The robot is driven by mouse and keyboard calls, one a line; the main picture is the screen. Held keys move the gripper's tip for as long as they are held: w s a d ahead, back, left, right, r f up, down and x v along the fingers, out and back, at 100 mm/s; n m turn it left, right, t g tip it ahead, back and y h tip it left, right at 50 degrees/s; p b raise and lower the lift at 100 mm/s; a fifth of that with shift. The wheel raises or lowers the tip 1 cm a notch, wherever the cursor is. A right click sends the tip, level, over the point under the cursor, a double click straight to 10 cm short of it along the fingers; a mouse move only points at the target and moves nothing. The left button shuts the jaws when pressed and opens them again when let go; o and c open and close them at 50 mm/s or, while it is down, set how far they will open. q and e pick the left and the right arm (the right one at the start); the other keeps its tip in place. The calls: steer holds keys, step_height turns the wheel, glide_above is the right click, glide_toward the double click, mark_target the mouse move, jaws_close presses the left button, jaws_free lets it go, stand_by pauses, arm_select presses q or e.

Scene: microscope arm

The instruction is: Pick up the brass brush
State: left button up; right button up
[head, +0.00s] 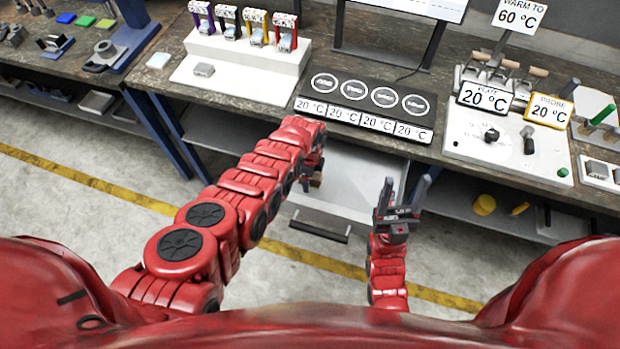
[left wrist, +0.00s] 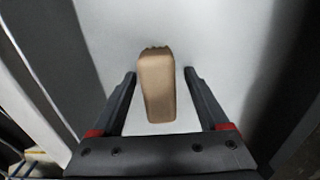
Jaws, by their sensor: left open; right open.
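The brush (left wrist: 157,88) shows in the left wrist view as a tan block with a jagged far end, lying on the pale floor of an open drawer (head: 352,190). My left gripper (left wrist: 160,74) is open, with one finger on each side of the brush and a visible gap on both sides. How far its tips are above the drawer floor I cannot tell. In the head view the left gripper (head: 314,178) is over the drawer, mostly hidden by its own arm, and a small brown bit of the brush (head: 316,181) shows there. My right gripper (head: 403,190) is open and empty, right of the drawer.
The drawer's dark front handle (head: 319,231) faces me. Above it is the bench with a black four-disc heater (head: 367,104) and a white control panel (head: 507,138). Grey drawer walls (left wrist: 45,60) rise beside the left gripper. A lower shelf (head: 470,205) holds yellow items.

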arm_select(q)
jaws_close()
stand_by(0.3)
steer(key=shift+r, duration=0.15)
step_height(320, 180, up, 2)
steer(key=shift+r+p, duration=0.1)
steer(key=shift+p, duration=0.9)
steer(key=shift+r, duration=0.3)
steer(key=shift+r+b, duration=0.95)
steer(key=shift+r, duration=2.5)
